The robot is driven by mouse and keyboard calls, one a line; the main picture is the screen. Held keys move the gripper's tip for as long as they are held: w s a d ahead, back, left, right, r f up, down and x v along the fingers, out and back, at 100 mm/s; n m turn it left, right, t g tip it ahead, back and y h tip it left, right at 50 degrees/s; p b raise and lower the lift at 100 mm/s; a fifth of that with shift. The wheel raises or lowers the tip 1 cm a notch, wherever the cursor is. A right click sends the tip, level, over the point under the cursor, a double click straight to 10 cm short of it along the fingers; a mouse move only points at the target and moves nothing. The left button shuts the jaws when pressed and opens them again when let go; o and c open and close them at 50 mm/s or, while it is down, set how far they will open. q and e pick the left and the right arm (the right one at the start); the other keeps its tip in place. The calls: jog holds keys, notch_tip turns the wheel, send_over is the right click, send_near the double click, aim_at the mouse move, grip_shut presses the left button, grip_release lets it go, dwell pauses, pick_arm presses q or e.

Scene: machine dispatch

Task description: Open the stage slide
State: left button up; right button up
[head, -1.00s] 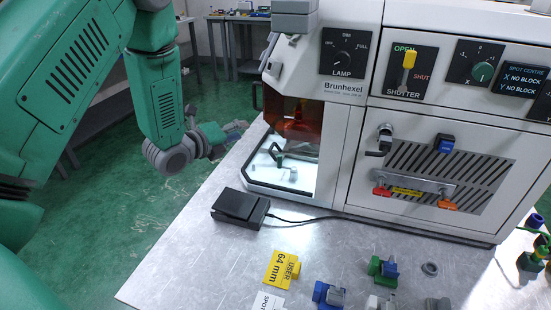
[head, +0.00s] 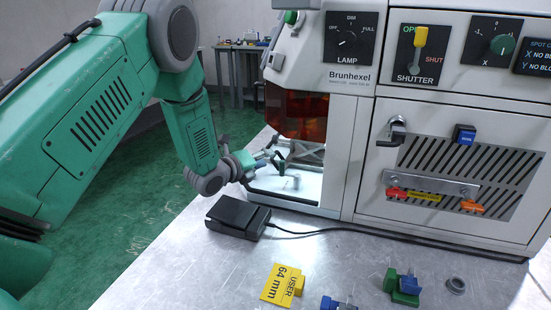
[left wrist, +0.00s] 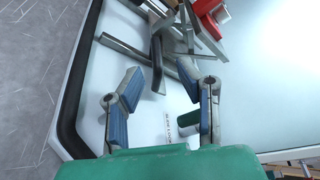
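The stage area (head: 285,187) is a white lit plate in the open bay at the lower left of the Brunhexel machine (head: 350,150). A dark upright handle (left wrist: 157,65) stands there, with metal bars around it and a short green-and-white cylinder (left wrist: 190,119) nearer the wrist. My left gripper (head: 268,158) is at the bay's left opening, beside the handle. In the left wrist view its two blue-padded fingers (left wrist: 165,85) are apart, with the handle's lower end between or just beyond their tips; contact cannot be told. My right gripper is not in view.
A black box (head: 238,216) with a cable lies just in front of the bay. An amber shield (head: 297,115) hangs above the stage. A yellow USER 64 mm block (head: 282,285) and small green and blue parts (head: 403,287) are on the bench.

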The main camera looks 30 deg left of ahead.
pick_arm(q)
jog(key=x, duration=0.2)
jog(key=a+x, duration=0.1)
jog(key=x, duration=0.2)
jog(key=shift+f, duration=0.2)
jog(key=shift+w+d, duration=0.1)
jog(key=shift+d, duration=0.1)
jog(key=shift+d+r, duration=0.1)
grip_shut()
